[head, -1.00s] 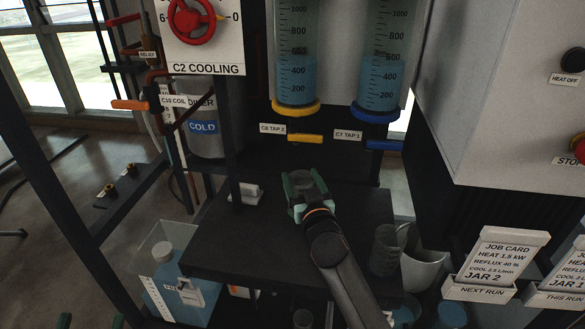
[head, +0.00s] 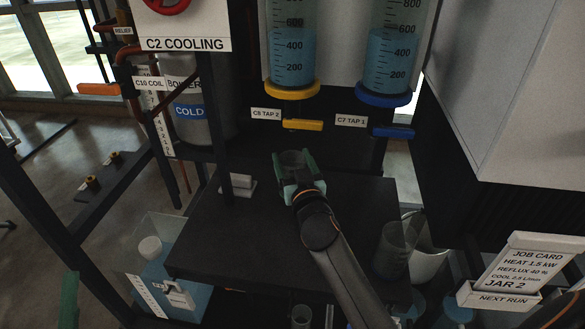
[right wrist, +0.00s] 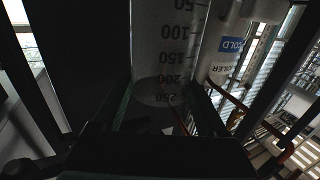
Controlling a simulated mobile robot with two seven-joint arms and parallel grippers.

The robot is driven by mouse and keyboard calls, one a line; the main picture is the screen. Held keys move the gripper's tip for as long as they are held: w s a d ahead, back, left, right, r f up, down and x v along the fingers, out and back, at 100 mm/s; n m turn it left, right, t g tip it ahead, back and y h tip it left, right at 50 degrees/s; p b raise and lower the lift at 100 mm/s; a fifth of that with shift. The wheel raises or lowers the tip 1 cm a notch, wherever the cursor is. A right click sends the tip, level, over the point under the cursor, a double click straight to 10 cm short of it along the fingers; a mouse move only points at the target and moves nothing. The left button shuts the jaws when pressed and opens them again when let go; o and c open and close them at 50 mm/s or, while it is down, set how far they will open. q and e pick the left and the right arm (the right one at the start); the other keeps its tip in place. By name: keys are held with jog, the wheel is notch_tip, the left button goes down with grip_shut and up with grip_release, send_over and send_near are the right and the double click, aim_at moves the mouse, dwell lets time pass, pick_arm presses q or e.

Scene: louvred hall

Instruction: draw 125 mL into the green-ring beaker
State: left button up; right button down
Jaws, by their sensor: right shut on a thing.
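My right gripper (head: 297,172) is shut around a clear beaker (head: 292,158) above the dark bench, in front of and below the yellow tap handle (head: 303,125) labelled C8 TAP 2. In the right wrist view the beaker (right wrist: 168,45) shows marks from 50 to 250 between the fingers. I cannot make out a green ring or any liquid in it. The yellow-collared cylinder (head: 291,55) and the blue-collared cylinder (head: 388,60) hold blue liquid. The blue handle (head: 393,132) sits by C7 TAP 1. Part of what looks like my left gripper (head: 70,300) shows at the lower left.
Another clear beaker (head: 391,252) stands at the bench's right side, near a white bucket (head: 428,258). A small white block (head: 237,185) sits at the bench's back left. A clear tank (head: 160,262) with blue liquid stands lower left. The bench (head: 240,235) is otherwise mostly clear.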

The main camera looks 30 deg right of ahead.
jog(key=shift+s+f+b, duration=0.1)
jog(key=shift+f+b, duration=0.45)
jog(key=shift+f, duration=0.15)
jog(key=shift+f+b, duration=0.3)
jog(key=shift+f, duration=0.05)
pick_arm(q)
jog(key=shift+s+d+f+m+h, duration=0.15)
jog(key=shift+d+f+m+h, duration=0.25)
jog(key=shift+h, duration=0.3)
pick_arm(e)
jog(key=shift+r, duration=0.15)
jog(key=shift+f, duration=0.25)
grip_release()
jog(key=shift+r, duration=0.1)
